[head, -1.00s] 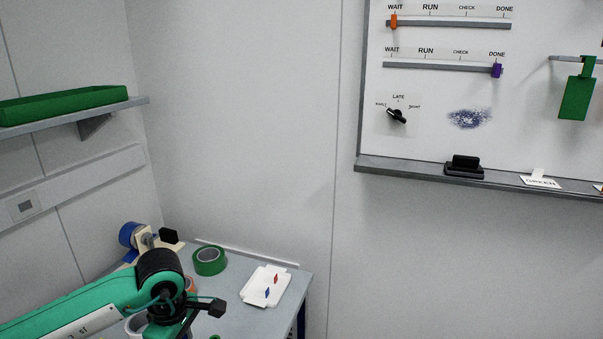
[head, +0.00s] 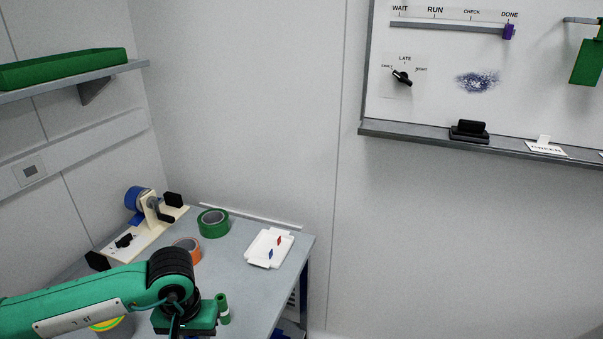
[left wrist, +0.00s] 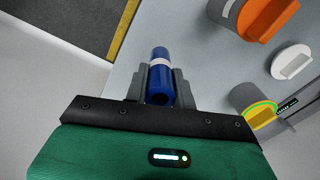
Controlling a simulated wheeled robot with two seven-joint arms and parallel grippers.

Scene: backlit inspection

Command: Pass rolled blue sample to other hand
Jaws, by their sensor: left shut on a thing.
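The rolled blue sample (left wrist: 159,72) is a blue cylinder with a white band, seen in the left wrist view. My left gripper (left wrist: 160,84) is shut on it, with one dark finger on each side. In the head view the left gripper's green body (head: 188,319) is at the bottom, in front of the table. Its fingers and the blue sample cannot be made out there. My right gripper is in neither view.
The table (head: 215,268) holds a green tape roll (head: 213,223), an orange tape roll (head: 187,250), a white tray (head: 269,248) with red and blue marks, and a tape dispenser (head: 150,215). A green roll (head: 222,308) stands beside my gripper. A whiteboard (head: 437,85) hangs at upper right.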

